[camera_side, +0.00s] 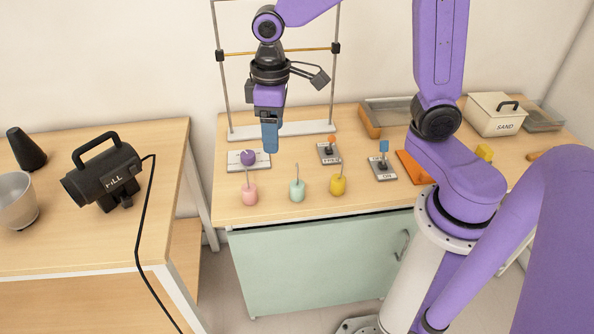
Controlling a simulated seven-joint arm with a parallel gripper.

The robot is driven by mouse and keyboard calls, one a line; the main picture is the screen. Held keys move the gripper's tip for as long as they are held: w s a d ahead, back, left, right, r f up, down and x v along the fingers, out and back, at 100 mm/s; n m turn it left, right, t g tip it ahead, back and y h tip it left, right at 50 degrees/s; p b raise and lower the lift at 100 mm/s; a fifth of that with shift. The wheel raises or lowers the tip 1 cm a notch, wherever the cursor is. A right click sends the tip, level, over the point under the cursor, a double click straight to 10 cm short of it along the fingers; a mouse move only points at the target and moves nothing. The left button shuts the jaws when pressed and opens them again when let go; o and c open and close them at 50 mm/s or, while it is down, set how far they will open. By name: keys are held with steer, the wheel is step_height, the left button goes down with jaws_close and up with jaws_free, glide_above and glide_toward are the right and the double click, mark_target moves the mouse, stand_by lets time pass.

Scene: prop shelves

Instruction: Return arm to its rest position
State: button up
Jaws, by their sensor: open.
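My gripper (270,148) hangs fingers-down at the end of my purple arm, above the back left part of the light wooden bench (240,205). Its blue fingers are seen nearly side-on, one overlapping the other, and they are open with nothing visible between them. A purple ball (248,157) on a pale plate (236,165) lies just left of and below the fingertips. The fingertips appear apart from it, though the exact height is hard to tell.
Orange (331,140) and blue (383,147) levers stand behind. A metal frame (222,80) rises behind my gripper. A sand box (493,117) is back right. A black lamp (103,175) sits on the left table.

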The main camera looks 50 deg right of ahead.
steer(key=s+d+n, duration=0.2)
steer(key=s+n, duration=0.1)
steer(key=s, duration=0.7)
steer(key=s+d+n, duration=0.2)
steer(key=s+n, duration=0.1)
steer(key=s, duration=0.7)
steer(key=shift+d+f, duration=0.25)
steer(key=shift+d, duration=0.05)
